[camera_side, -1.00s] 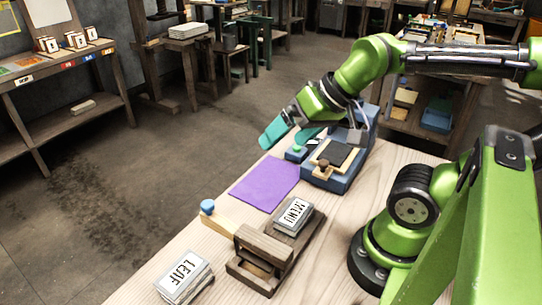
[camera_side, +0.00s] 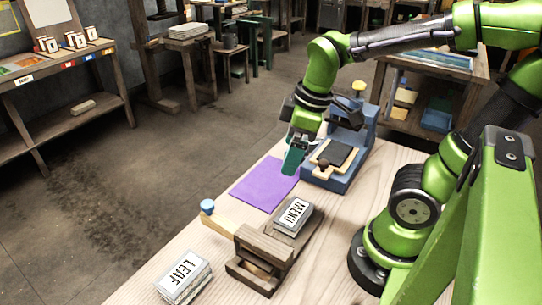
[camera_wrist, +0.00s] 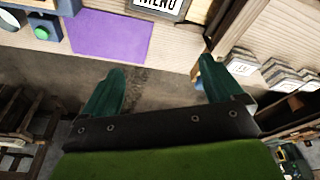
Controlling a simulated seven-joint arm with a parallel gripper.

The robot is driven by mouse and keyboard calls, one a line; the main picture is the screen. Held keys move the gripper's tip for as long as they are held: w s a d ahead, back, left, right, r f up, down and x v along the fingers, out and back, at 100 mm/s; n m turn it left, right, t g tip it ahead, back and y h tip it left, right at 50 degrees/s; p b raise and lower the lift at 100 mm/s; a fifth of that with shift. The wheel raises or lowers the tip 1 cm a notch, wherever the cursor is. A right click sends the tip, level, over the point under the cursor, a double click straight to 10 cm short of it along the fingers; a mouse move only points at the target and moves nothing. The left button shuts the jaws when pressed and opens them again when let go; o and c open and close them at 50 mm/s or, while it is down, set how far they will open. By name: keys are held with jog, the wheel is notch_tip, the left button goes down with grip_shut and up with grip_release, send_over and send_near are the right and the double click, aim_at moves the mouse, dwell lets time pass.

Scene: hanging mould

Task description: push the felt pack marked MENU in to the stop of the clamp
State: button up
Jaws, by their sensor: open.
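The felt pack marked MENU (camera_side: 293,214) lies on the wooden bed of the clamp (camera_side: 264,245), on the side of its crossbar towards the purple mat. The clamp's pale lever with a blue knob (camera_side: 207,206) points to the left. In the wrist view the MENU pack (camera_wrist: 158,6) is cut off by the top edge. My gripper (camera_side: 294,161) is above the table near the purple mat, apart from the pack and beyond it. Its two teal fingers stand apart in the wrist view (camera_wrist: 160,76), with nothing between them. The stop cannot be made out clearly.
A second pack, marked LEAF (camera_side: 184,278), lies at the table's front left. A purple mat (camera_side: 262,186) lies flat beyond the clamp. Several packs (camera_wrist: 280,75) show at the right of the wrist view.

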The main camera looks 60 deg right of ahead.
aim_at(300, 205)
jog(key=d+n+g, duration=0.1)
jog(key=n, duration=0.3)
jog(key=s+d+n+g, duration=0.1)
jog(key=n, duration=0.3)
jog(key=d+f+n+h, duration=0.1)
jog(key=n, duration=0.3)
jog(key=shift+s+n+g, duration=0.2)
jog(key=shift+n+g, duration=0.2)
notch_tip(300, 205, down, 17)
jog(key=shift+r, duration=0.1)
jog(key=shift+c, duration=0.2)
jog(key=c, duration=1.2)
jog(key=shift+a, duration=0.15)
